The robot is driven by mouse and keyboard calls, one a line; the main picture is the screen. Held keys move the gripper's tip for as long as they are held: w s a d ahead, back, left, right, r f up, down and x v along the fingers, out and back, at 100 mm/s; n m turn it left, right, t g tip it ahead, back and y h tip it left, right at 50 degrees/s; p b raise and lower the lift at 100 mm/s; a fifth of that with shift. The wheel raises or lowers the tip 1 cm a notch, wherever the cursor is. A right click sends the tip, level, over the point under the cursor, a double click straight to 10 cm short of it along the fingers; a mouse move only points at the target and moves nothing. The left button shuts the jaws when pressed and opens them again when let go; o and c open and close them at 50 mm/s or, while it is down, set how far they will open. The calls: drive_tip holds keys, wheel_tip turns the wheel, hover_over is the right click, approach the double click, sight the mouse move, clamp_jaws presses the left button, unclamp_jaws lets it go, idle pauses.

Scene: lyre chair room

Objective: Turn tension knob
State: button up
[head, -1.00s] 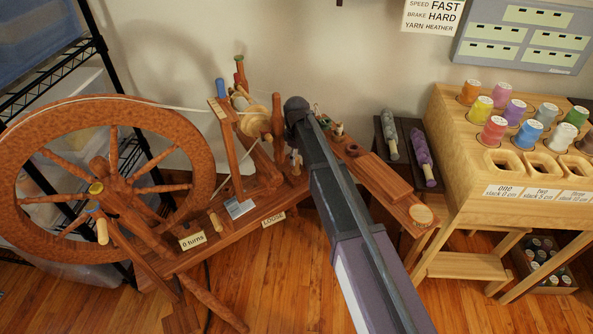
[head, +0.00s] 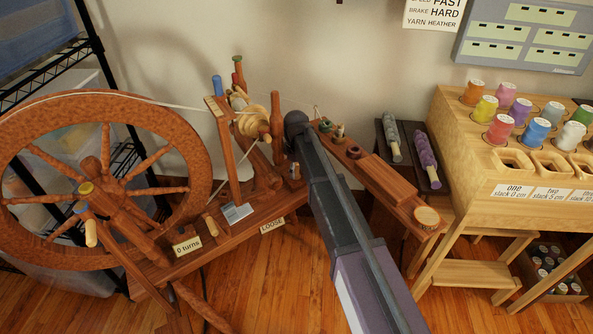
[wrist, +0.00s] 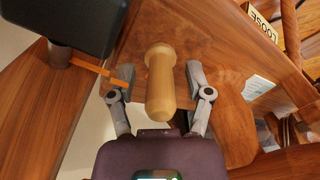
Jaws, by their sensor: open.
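A pale wooden knob (wrist: 160,85) with a rounded end points toward the camera in the wrist view. My gripper (wrist: 160,74) is open, with one finger on each side of the knob. Gaps show between the knob and both fingers. The spinning wheel (head: 190,165) fills the left of the head view. Its LOOSE label (head: 272,225) is on the front edge of the base, and it also shows in the wrist view (wrist: 263,22). In the head view my arm hides the gripper and the knob.
A "0 turns" label (head: 187,246) is left of LOOSE. The wheel's round rim (head: 195,140) and a pale handle (head: 90,233) are further left. A wooden spool stand (head: 480,215) is at right. A dark block (wrist: 65,22) is close to the left finger in the wrist view.

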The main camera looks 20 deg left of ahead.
drive_tip(key=shift+c, duration=0.3)
clamp_jaws()
drive_tip(key=shift+m, duration=2.9)
drive_tip(key=shift+o, duration=0.3)
unclamp_jaws()
